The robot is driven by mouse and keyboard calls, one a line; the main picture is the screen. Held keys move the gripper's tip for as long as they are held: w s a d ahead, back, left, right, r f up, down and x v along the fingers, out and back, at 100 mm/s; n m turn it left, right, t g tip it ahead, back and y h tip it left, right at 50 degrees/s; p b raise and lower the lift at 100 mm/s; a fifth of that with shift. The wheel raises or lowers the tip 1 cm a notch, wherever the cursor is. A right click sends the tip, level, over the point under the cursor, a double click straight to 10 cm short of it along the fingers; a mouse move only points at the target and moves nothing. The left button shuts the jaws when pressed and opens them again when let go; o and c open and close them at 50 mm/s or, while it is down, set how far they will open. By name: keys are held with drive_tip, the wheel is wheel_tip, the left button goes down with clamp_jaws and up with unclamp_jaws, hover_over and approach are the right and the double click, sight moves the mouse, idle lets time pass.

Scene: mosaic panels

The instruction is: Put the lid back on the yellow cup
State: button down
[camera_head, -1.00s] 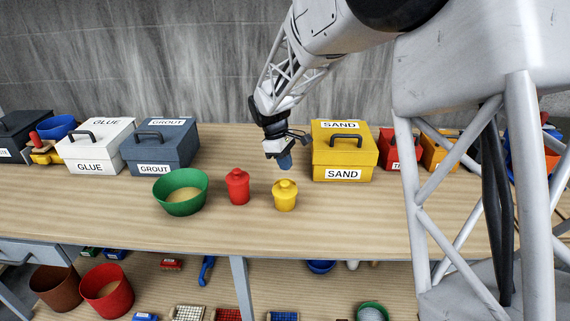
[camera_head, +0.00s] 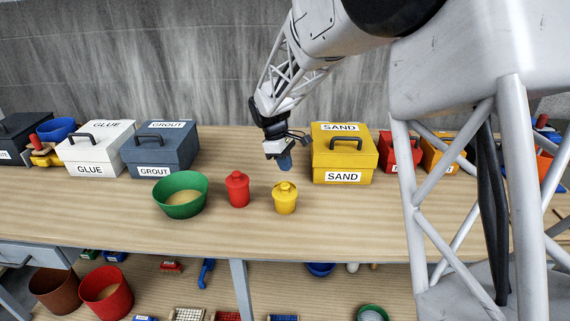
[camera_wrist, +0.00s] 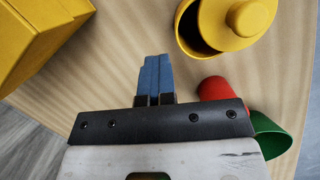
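The yellow cup (camera_head: 285,205) stands upright on the bench, with its yellow lid (camera_head: 286,189) on top. In the wrist view the lid (camera_wrist: 250,20) sits off-centre on the cup (camera_wrist: 184,42), leaving a dark crescent of the opening uncovered. My gripper (camera_head: 285,164) is above and just behind the cup, apart from it. In the wrist view its blue fingertips (camera_wrist: 155,75) are together with nothing between them.
A red lidded cup (camera_head: 238,190) and a green bowl (camera_head: 164,207) of sand-coloured material stand left of the yellow cup. A yellow SAND box (camera_head: 342,160) is close behind right. The bench front (camera_head: 330,230) is clear.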

drive_tip(key=shift+w+a+r, duration=0.1)
drive_tip(key=shift+w+r, duration=0.05)
drive_tip(key=shift+w, duration=1.3)
drive_tip(key=shift+w+r, duration=0.15)
drive_tip(key=shift+w, duration=1.3)
idle(2.3)
drive_tip(key=c, duration=1.4)
unclamp_jaws()
drive_tip(key=shift+o, duration=0.6)
drive_tip(key=o, duration=0.4)
drive_tip(key=shift+r, duration=0.15)
wheel_tip(320, 180, up, 7)
drive_tip(key=shift+f, duration=0.2)
